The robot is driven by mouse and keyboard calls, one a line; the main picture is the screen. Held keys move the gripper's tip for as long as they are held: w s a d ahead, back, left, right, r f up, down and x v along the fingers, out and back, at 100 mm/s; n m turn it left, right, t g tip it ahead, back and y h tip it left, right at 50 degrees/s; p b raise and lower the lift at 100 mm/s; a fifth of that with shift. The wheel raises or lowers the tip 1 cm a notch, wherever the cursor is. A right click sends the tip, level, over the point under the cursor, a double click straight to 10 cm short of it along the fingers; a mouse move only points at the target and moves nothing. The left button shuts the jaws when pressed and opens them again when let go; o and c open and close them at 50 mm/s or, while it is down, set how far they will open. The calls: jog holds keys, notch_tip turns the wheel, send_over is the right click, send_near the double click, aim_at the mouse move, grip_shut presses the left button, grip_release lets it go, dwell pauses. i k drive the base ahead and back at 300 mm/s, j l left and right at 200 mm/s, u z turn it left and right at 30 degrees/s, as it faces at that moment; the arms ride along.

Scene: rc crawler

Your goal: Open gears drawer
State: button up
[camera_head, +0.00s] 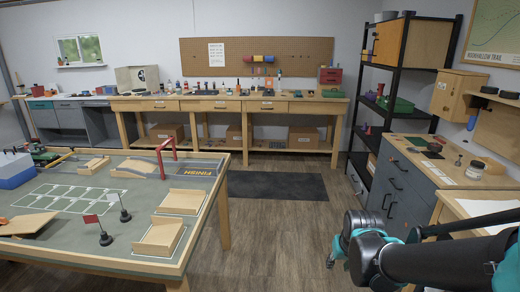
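No drawer can be told apart as the gears drawer, as any labels are too small to read. The long wooden bench at the back has a row of shut drawers with dark pulls (213,105). The grey drawer cabinet (403,187) at the right has several shut fronts with dark handles. Grey cabinet fronts with a teal one (41,105) stand at the far left. My arm reaches in from the lower right, in front of the grey drawer cabinet. My gripper (331,262) is mostly hidden behind the arm's end links, low above the floor, and its fingers cannot be made out. It touches no drawer.
A large track table (70,262) with ramps, flags and a red arch fills the left. A black shelf rack (407,57) stands at the back right. A wooden wall cabinet (457,95) hangs at the right. The floor (280,235) and dark mat (275,186) between are clear.

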aim_at(206, 105)
jog(key=i, duration=0.95)
jog(key=i+z, duration=0.15)
jog(key=i, duration=0.8)
jog(key=i+u, duration=0.15)
jog(key=i, duration=1.75)
jog(key=i+u, duration=0.25)
jog(key=i, duration=0.3)
jog(key=i+l+u, duration=0.25)
jog(key=i, duration=0.35)
jog(key=i+l+u, duration=0.2)
jog(key=i, duration=0.35)
jog(key=i+u, duration=0.4)
jog(key=i+l+u, duration=0.2)
jog(key=i+u, duration=0.2)
